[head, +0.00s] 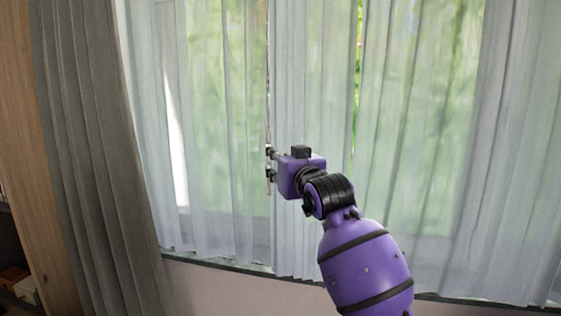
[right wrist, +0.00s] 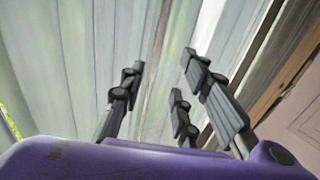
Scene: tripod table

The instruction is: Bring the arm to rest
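My right arm, purple with black joints, comes in from the lower right of the head view. Its gripper (head: 269,163) is raised near the middle of the picture and points left, in front of the sheer curtain (head: 315,80). In the right wrist view the black fingers of this gripper (right wrist: 162,85) are spread apart with nothing between them. The curtain shows behind the fingers; I cannot tell how far away it is. My left gripper is in neither view.
A grey drape (head: 85,130) hangs at the left, beside a wooden upright (head: 35,170). Shelves with small items (head: 18,285) show at the lower left edge. A pale wall (head: 220,292) lies below the curtain. No table is in view.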

